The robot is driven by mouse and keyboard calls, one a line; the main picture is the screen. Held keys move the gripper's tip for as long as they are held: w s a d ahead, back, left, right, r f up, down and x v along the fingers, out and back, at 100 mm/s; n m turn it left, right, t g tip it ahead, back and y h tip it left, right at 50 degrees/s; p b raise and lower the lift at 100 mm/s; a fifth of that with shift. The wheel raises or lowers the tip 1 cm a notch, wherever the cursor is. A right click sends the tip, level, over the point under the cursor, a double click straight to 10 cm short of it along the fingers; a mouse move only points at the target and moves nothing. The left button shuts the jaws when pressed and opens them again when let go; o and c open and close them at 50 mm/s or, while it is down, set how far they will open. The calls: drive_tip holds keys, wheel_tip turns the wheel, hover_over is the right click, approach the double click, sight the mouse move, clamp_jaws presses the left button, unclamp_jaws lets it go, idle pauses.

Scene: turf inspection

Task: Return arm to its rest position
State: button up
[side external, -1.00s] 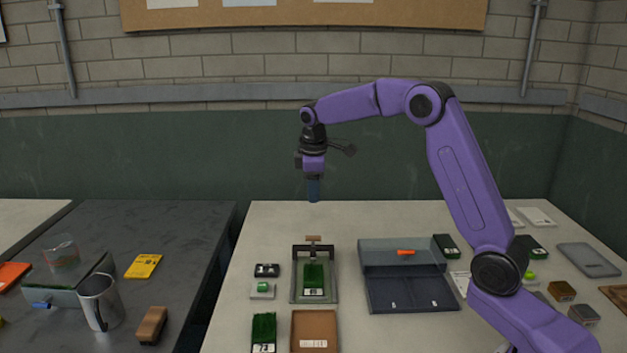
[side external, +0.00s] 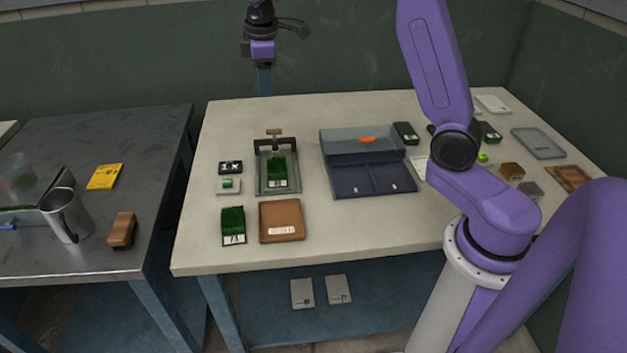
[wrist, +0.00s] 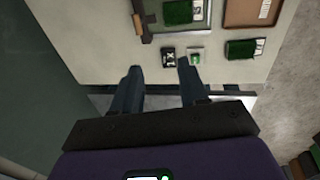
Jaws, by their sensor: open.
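My gripper (side external: 264,82) hangs fingers-down in the side external view, above the back edge of the light table (side external: 300,107). In the wrist view my gripper (wrist: 158,75) shows its two dark fingers spread apart with nothing between them. The fingers are above the table's surface and touch nothing that I can see. In the side external view my purple arm reaches up from its white base at the right, and its upper part is cut off by the top of the picture.
A turf sample (side external: 278,171) sits in a clamp frame (side external: 263,190). A second turf block (side external: 233,223), a brown tray (side external: 282,221) and a dark lidded case (side external: 368,181) lie nearby. A dark table (side external: 95,150) at the left holds a metal mug (side external: 66,216) and brush (side external: 122,230).

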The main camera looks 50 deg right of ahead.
drive_tip(key=s+a+f+n+y, duration=0.1)
drive_tip(key=s+a, duration=0.4)
drive_tip(key=s, duration=0.4)
drive_tip(key=s+a+n, duration=0.1)
drive_tip(key=s+a, duration=0.4)
drive_tip(key=s, duration=0.3)
drive_tip(key=s+d+f, duration=0.1)
drive_tip(key=s+f, duration=0.1)
drive_tip(key=s, duration=0.9)
drive_tip(key=s+d+f+n+g, duration=0.1)
drive_tip(key=s+f, duration=0.2)
drive_tip(key=s, duration=0.7)
drive_tip(key=shift+s+d+y, duration=0.3)
drive_tip(key=shift+s+d, duration=0.05)
